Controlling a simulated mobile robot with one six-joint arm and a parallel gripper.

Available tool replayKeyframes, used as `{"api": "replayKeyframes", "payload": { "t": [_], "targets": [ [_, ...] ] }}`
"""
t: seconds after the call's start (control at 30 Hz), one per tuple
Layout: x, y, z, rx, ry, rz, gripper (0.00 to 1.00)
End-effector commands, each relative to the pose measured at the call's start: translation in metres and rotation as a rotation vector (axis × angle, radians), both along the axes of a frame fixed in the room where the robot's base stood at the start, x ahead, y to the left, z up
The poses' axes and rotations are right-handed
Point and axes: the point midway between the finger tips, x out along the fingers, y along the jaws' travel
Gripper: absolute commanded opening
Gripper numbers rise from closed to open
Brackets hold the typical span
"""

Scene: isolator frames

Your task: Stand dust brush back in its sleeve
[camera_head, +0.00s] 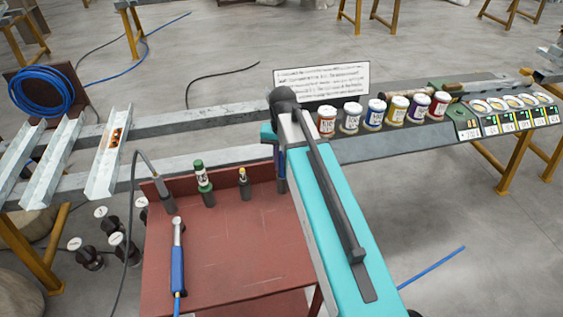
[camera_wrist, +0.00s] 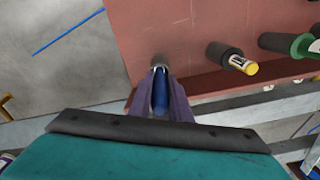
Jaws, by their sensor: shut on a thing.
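In the wrist view my gripper (camera_wrist: 160,95) is shut on a blue handle (camera_wrist: 160,92), which I take to be the dust brush. A dark grey round piece (camera_wrist: 158,61) shows just beyond the fingertips, over the edge of the red bench. It looks like a sleeve, in line with the handle; I cannot tell whether the brush is inside it or only above it. The brush's far end is hidden. In the head view my arm covers the fingertips and most of the brush.
The red bench (camera_head: 225,250) carries a green-and-white item (camera_head: 202,176) and a yellow-topped item (camera_head: 243,176) in dark sleeves beside my gripper. A blue-handled tool (camera_head: 178,265) is at its left. Several labelled jars (camera_head: 350,117) stand on the beam behind.

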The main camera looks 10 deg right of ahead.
Motion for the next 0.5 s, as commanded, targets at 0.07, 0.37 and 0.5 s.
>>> {"api": "replayKeyframes", "payload": {
  "t": [0.07, 0.37, 0.5],
  "targets": [
    [0.000, 0.000, -0.003, 0.000, 0.000, 0.000, 0.00],
    [0.000, 0.000, -0.013, 0.000, -0.001, 0.000, 0.00],
    [0.000, 0.000, -0.014, 0.000, -0.001, 0.000, 0.00]
  ]
}}
